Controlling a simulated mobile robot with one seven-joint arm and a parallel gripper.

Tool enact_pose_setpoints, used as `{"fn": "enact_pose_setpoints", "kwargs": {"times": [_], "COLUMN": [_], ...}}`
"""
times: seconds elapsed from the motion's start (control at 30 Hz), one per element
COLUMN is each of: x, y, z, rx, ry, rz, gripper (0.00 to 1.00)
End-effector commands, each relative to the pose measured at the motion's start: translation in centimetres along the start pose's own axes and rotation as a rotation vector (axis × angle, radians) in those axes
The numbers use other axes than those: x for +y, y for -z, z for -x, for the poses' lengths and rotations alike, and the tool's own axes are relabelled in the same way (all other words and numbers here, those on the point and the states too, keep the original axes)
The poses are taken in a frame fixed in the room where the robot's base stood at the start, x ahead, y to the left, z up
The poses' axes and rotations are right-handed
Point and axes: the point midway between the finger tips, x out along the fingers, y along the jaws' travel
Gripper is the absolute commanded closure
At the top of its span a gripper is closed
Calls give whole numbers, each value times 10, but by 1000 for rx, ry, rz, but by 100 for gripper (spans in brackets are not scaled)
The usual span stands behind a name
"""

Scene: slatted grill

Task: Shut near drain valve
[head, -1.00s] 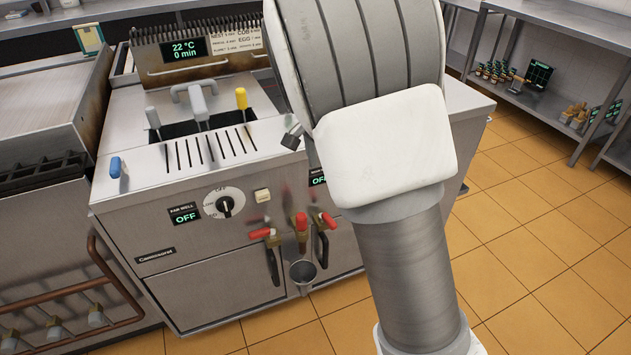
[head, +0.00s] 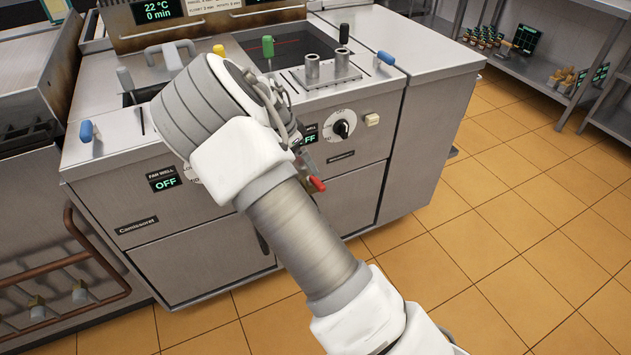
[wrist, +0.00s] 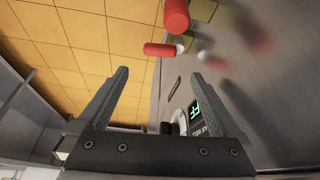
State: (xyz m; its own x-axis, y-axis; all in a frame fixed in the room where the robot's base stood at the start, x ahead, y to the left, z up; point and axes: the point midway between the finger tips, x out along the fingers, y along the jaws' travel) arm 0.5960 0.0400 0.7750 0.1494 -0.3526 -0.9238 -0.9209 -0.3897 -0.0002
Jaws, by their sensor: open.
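In the head view one red valve handle (head: 317,184) shows on the fryer front, below the right-hand OFF display. The other drain valves are hidden behind my arm. In the wrist view a red handle (wrist: 160,50) sticks out sideways from the steel front, just beyond my fingertips. A second red handle (wrist: 177,16) is farther up in the picture. I cannot tell for certain which is the near drain valve. My gripper (wrist: 160,75) is open and empty, its fingers apart and not visibly touching a handle. In the head view my gripper is mostly hidden by my wrist.
The fryer front (head: 345,195) stands close beside my fingers. A round knob (head: 341,129) is on its right panel. Green (head: 268,46) and blue (head: 386,57) handles stand on top. The tiled floor (head: 510,200) to the right is clear; shelves stand beyond.

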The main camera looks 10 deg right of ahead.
Motion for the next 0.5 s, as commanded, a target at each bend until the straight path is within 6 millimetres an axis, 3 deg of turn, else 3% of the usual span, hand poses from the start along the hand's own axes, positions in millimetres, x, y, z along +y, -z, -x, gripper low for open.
{"fn": "enact_pose_setpoints", "kwargs": {"times": [0.03, 0.2, 0.5], "x": [1, 1, 0], "y": [0, 0, 0], "z": [-16, -53, -95], "rx": [0, 0, 0], "ry": [-4, -3, -1], "rz": [-1, -1, 0], "gripper": [0, 0, 0]}}
